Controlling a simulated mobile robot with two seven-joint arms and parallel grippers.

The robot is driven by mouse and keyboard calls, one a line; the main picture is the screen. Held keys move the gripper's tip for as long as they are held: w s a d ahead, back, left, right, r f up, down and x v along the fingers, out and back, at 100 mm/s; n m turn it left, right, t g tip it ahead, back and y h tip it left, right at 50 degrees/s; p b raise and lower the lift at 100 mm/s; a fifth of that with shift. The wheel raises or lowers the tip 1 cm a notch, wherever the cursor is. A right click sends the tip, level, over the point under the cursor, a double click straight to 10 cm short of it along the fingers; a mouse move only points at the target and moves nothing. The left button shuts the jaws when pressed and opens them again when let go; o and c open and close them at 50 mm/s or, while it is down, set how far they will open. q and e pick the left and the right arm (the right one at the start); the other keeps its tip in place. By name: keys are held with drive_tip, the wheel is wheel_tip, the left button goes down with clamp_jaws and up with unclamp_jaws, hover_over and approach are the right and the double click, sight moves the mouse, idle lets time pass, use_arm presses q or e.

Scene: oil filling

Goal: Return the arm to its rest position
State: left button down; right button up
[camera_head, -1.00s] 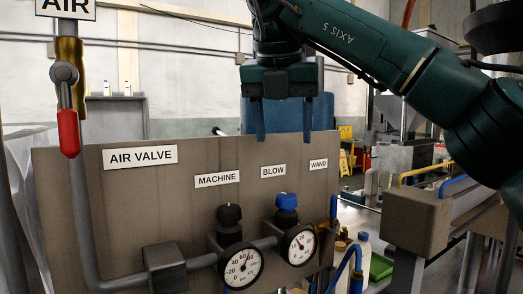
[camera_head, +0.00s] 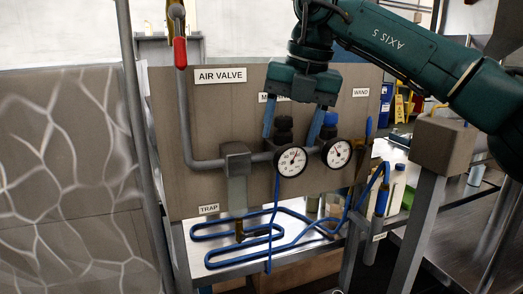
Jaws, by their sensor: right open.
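My right arm (camera_head: 425,58) is green and comes in from the upper right. My right gripper (camera_head: 290,135) points down in front of the brown air panel (camera_head: 210,125). Its two blue fingers are spread apart, with nothing held between them. In the picture the fingers frame the black knob (camera_head: 284,124) on the machine gauge (camera_head: 291,161) and reach close to the blue knob (camera_head: 331,118). I cannot tell whether they touch. The gripper covers part of the machine label and hides the blow label. My left gripper is out of view.
A red-handled valve (camera_head: 180,52) sits on the pipe at upper left. A second gauge (camera_head: 337,152) is right of the first. A blue hose (camera_head: 245,250) loops below the panel. A brown block (camera_head: 444,146) on a post stands right, under my arm. Bottles (camera_head: 396,190) stand behind.

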drive_tip(key=s+a+f+g+y, duration=0.3)
drive_tip(key=s+a+f+y, duration=0.2)
drive_tip(key=a+f+y, duration=0.3)
drive_tip(key=s+a+f+g+y, duration=0.3)
drive_tip(key=s+a+f+y, duration=0.2)
drive_tip(key=a+f+y, duration=0.35)
drive_tip(key=w+d+f+m+t+h, duration=0.1)
drive_tip(key=d+f+m+t+h, duration=0.2)
drive_tip(key=d+f+m+t, duration=0.65)
drive_tip(key=w+d+f+m+t+h, duration=0.1)
drive_tip(key=d+f+m+t+h, duration=0.35)
drive_tip(key=m+t, duration=0.95)
drive_tip(key=s+d+f+m+g+h, duration=0.3)
drive_tip(key=s+d+f, duration=0.3)
drive_tip(key=s+f, duration=0.2)
drive_tip(key=s+d+f+m+g+h, duration=0.4)
drive_tip(key=s+f, duration=0.4)
drive_tip(key=f, duration=0.4)
drive_tip(key=shift+s+d+f+m+g+h, duration=0.35)
drive_tip(key=shift+d+m+g, duration=0.3)
drive_tip(key=shift+d+g, duration=0.3)
